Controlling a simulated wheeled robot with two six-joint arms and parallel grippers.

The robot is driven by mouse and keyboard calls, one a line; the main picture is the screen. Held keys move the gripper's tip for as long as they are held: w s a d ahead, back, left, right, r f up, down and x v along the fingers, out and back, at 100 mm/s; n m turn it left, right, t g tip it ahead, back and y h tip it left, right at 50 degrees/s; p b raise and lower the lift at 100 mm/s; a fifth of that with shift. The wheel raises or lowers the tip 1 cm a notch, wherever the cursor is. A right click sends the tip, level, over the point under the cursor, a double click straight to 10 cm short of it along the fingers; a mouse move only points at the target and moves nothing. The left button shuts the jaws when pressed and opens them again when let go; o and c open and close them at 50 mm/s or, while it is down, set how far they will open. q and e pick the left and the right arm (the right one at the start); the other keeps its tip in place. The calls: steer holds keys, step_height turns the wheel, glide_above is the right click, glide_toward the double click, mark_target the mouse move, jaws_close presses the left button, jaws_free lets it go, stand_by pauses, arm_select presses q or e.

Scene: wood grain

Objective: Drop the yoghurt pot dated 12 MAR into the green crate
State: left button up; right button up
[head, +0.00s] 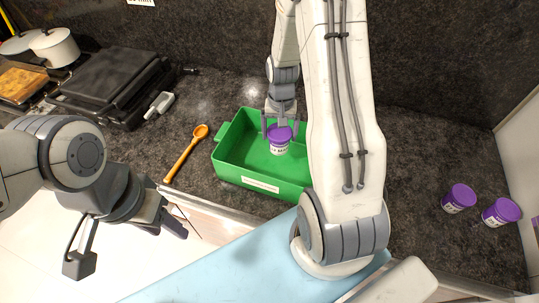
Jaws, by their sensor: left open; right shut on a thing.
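My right gripper (280,125) is shut on a purple-lidded yoghurt pot (279,149) and holds it over the green crate (232,172). The pot's label is partly visible, but its date is too small to read surely. The crate has a pale label on its front wall, and my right arm hides its right part. Two similar purple-lidded pots stand upright on the counter at the right, one pot (459,198) left of the other pot (501,212). My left gripper (130,245) is open and empty, low at the left in front of the counter edge.
A wooden spoon (186,153) lies left of the crate. A black grill (108,83), a white pot (55,47) and a wooden board (20,83) are at the back left. A purple-lidded thing (536,222) is cut off at the right edge.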

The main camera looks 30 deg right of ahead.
steer(key=shift+r, duration=0.1)
steer(key=o, duration=1.2)
steer(key=shift+c, duration=0.2)
step_height(320, 180, up, 9)
steer(key=shift+r+b, duration=0.1)
steer(key=shift+b, duration=1.05)
steer(key=shift+r, duration=0.6)
